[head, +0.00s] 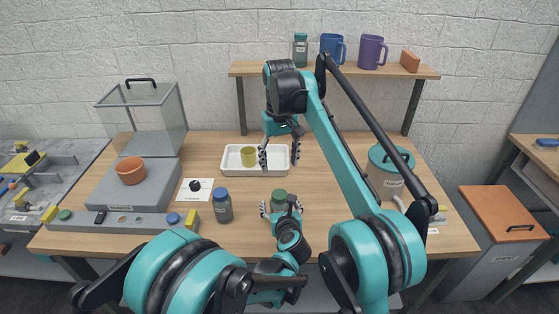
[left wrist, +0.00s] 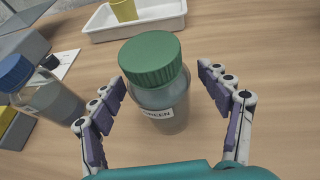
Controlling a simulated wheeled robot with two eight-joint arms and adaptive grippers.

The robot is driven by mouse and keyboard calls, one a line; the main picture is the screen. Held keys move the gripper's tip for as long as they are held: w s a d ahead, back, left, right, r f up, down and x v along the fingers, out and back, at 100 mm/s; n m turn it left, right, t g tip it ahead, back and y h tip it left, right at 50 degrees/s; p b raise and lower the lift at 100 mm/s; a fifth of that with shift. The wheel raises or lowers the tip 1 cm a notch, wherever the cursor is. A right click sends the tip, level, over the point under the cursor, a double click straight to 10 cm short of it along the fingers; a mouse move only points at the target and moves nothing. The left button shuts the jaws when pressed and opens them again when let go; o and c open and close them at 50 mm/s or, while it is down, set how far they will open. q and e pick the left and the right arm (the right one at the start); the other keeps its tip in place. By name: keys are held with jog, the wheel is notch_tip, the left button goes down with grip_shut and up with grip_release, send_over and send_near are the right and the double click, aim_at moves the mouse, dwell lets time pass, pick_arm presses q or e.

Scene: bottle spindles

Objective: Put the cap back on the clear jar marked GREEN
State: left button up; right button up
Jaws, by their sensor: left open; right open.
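The clear jar marked GREEN (left wrist: 165,115) stands upright on the table, with its label facing my left wrist camera. A ribbed green cap (left wrist: 150,57) sits on its mouth; I cannot tell how tightly. In the head view the cap (head: 279,195) shows between the fingers of my left gripper (head: 280,207). That gripper is open, with one finger on each side of the jar and gaps visible in the left wrist view. My right gripper (head: 280,153) is open and empty, above the table beyond the jar, near the white tray.
A blue-capped jar (head: 222,206) stands left of the green-capped one. The white tray (head: 231,168) holds a yellow cup (head: 249,156). A teal-lidded canister (head: 388,180) stands at right.

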pick_arm(q)
jog(key=v, duration=1.2)
jog(key=shift+s+f, duration=0.1)
jog(key=shift+f, duration=0.05)
